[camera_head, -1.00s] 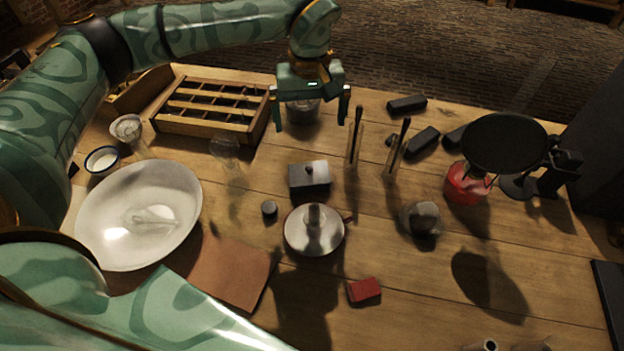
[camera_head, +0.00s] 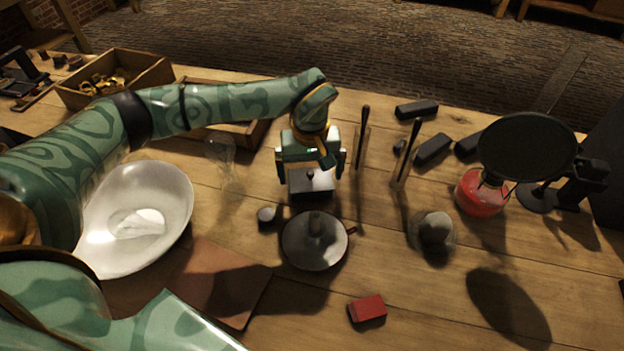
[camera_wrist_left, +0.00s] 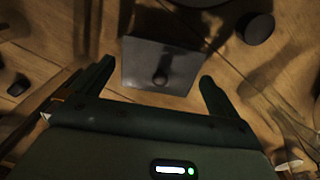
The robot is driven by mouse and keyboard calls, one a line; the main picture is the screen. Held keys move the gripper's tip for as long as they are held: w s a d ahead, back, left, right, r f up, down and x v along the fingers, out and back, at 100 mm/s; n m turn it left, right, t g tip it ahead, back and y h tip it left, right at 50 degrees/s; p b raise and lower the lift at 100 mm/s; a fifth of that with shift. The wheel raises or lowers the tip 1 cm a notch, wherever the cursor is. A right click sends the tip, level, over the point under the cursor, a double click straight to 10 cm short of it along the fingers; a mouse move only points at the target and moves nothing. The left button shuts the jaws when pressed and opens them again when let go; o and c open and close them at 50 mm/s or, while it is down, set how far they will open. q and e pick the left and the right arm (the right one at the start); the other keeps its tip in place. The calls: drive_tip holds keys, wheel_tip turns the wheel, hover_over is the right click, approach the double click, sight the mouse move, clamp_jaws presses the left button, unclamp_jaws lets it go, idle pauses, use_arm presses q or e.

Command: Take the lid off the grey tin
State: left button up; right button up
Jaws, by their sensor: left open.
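The grey tin (camera_head: 311,190) is a small square box on the table, with a flat lid (camera_head: 313,180) that has a small round knob. The lid sits on the tin. In the left wrist view the lid (camera_wrist_left: 150,68) shows as a dark square with its knob near the middle, between the finger tips. My left gripper (camera_head: 311,166) is open and empty at the tin's far side, one finger to each side of it. Whether it touches the tin cannot be told. My right gripper is not in view.
A candle dish (camera_head: 305,253) stands just in front of the tin, with a small dark weight (camera_head: 267,215) to the left. Upright rods (camera_head: 362,140) stand to the right, a clear glass (camera_head: 221,155) and white bowl (camera_head: 165,195) to the left. A red block (camera_head: 367,308) lies nearer.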

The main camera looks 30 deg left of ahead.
use_arm(q)
drive_tip(key=shift+r, duration=0.1)
drive_tip(key=shift+c, duration=0.3)
drive_tip(key=c, duration=0.7)
drive_tip(key=shift+c, duration=0.2)
